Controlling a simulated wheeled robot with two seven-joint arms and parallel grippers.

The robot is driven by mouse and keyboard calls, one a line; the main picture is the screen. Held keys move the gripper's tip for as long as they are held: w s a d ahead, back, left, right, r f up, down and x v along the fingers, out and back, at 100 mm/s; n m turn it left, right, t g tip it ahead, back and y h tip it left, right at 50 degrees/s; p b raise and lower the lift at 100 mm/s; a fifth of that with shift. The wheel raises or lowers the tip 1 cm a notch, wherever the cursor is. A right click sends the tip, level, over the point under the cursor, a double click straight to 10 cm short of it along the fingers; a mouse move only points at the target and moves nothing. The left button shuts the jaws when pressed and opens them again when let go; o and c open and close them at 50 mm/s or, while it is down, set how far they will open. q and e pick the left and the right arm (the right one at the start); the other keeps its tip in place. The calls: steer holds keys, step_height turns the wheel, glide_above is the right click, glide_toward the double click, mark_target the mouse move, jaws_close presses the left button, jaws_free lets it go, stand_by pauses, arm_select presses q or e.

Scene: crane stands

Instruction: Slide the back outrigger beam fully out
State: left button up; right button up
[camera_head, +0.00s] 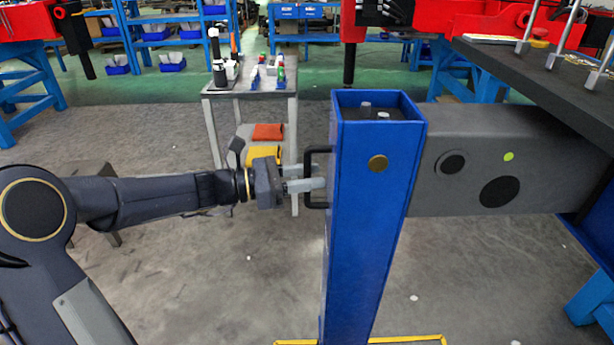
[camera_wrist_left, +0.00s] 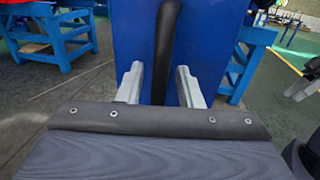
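The back outrigger beam (camera_head: 450,125) is a dark grey box beam that comes out from under a dark deck on the right. Its outer end joins an upright blue leg (camera_head: 365,240). A black handle (camera_head: 317,151) stands on the leg's left face. My left gripper (camera_head: 310,185) is at the handle, level with its middle. In the left wrist view, the black handle bar (camera_wrist_left: 165,45) runs between the two spread metal fingers (camera_wrist_left: 160,88), with blue showing beside the bar. The gripper looks open around the bar. My right gripper is not in view.
A dark deck (camera_head: 530,75) with upright pins lies at the upper right, on blue supports (camera_head: 595,295). A small grey table (camera_head: 250,90) with bottles stands behind my left gripper. Yellow floor marking (camera_head: 405,339) edges the leg's foot. The floor left of the leg is mostly clear.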

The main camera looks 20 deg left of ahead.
arm_select(q)
jaws_close()
steer(key=w+p+v, duration=0.1)
steer(key=p+v, duration=0.1)
steer(key=v, duration=0.5)
steer(key=w+a+p+v, duration=0.1)
steer(key=p+v, duration=0.2)
steer(key=v, duration=0.5)
steer(key=shift+w+a, duration=0.2)
steer(key=shift+a, duration=0.15)
steer(key=shift+c, duration=1.8)
jaws_free()
steer(key=shift+r, duration=0.1)
steer(key=o, duration=0.4)
steer(key=shift+w+d, duration=0.35)
steer(key=shift+c, duration=0.2)
steer(key=shift+s, duration=0.15)
steer(key=shift+a, duration=0.1)
